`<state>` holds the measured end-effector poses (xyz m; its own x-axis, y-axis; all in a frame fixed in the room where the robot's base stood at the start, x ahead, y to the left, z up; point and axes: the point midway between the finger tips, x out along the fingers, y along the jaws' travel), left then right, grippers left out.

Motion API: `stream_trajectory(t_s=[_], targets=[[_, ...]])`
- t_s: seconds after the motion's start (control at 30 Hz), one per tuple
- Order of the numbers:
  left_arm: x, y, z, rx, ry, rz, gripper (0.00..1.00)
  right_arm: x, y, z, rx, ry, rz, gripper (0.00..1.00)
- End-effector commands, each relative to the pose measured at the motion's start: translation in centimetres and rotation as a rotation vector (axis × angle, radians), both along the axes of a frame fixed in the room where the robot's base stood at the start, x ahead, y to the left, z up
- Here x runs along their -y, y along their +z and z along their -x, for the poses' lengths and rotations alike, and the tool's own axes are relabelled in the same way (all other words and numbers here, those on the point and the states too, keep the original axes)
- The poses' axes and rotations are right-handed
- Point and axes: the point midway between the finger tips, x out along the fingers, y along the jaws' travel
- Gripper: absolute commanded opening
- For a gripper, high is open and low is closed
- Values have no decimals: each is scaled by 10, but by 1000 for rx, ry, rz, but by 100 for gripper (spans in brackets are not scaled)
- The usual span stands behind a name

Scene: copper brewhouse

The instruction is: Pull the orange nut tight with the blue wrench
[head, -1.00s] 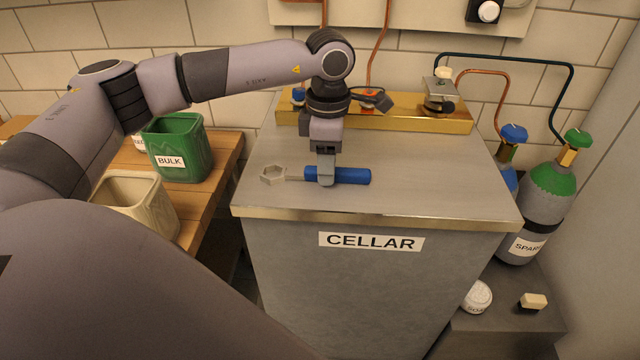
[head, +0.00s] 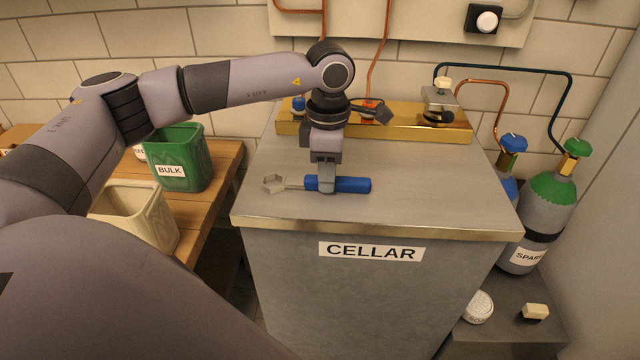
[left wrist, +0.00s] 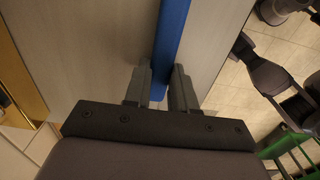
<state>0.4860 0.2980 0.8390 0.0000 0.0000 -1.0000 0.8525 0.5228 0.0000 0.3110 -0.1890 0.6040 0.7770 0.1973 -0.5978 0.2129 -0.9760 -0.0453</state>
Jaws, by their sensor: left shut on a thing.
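The blue-handled wrench (head: 352,185) lies along the grey top of the CELLAR cabinet, its silver jaw end (head: 274,184) pointing left. My left gripper (head: 326,188) points down over it and is shut on the blue handle near the shank. In the left wrist view the blue handle (left wrist: 172,40) runs between the two fingers (left wrist: 160,90). My right gripper is not in view.
The brass bar (head: 405,125) also carries a blue fitting (head: 298,104) and a clamp-like fitting (head: 440,105). The cabinet's front right top (head: 440,205) is clear. A green BULK bin (head: 185,160) and a cream bin (head: 140,215) stand left; gas cylinders (head: 550,205) stand right.

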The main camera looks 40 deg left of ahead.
Motion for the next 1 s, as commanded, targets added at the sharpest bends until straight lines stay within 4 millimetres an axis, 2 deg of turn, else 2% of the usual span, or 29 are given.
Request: stream_trajectory(t_s=[0.57, 1.0], targets=[[0, 16, 0, 1, 0, 0, 0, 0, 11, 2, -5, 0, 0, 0], [0, 50, 0, 1, 0, 0, 0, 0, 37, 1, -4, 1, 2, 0]])
